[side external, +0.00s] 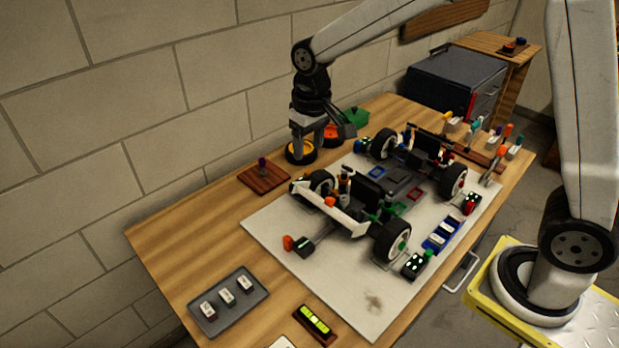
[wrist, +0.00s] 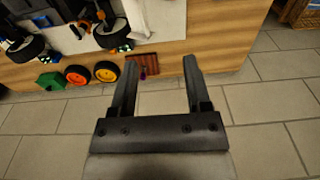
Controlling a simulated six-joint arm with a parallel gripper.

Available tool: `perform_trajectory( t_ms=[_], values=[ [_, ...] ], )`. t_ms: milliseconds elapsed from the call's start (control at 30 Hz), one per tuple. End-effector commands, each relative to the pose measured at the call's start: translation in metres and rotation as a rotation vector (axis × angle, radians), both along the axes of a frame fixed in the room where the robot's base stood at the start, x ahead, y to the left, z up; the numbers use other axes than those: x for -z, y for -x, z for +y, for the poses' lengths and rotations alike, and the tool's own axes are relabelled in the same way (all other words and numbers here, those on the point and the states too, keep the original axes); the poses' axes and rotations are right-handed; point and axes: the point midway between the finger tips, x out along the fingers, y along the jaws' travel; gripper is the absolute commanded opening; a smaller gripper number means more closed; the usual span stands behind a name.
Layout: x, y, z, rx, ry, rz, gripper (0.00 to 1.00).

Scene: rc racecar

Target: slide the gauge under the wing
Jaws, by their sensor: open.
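A white wing (side external: 330,208) spans the near-left end of the racecar (side external: 395,185). I cannot tell for sure which object is the gauge. One candidate is a small purple-knobbed piece (side external: 262,164) on a brown wooden pad (side external: 268,182), left of the wing. In the wrist view the pad (wrist: 152,60) and purple piece (wrist: 142,72) appear between the finger lines. Another is a dark block with an orange knob (side external: 289,242), in front of the wing. My gripper (side external: 322,140) is open and empty near the back edge, and its fingers show in the wrist view (wrist: 160,72).
Yellow (side external: 300,152) and orange (side external: 331,135) wheels and a green item (side external: 355,117) stand by my gripper. A grey tray (side external: 207,322) holds labelled blocks. A green level (side external: 314,320) lies near the front. Bare table lies left of the white board (side external: 350,290).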

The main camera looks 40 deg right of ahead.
Motion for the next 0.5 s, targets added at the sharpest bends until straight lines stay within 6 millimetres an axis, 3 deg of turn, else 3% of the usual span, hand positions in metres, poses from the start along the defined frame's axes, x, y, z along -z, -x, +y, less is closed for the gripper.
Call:
perform_trajectory(
  t_ms=[200,500],
  values=[
    [0.005,-0.024,0.015,-0.001,0.003,0.031,0.62],
    [0.012,-0.044,0.030,-0.001,0.008,0.060,0.62]
  ],
)
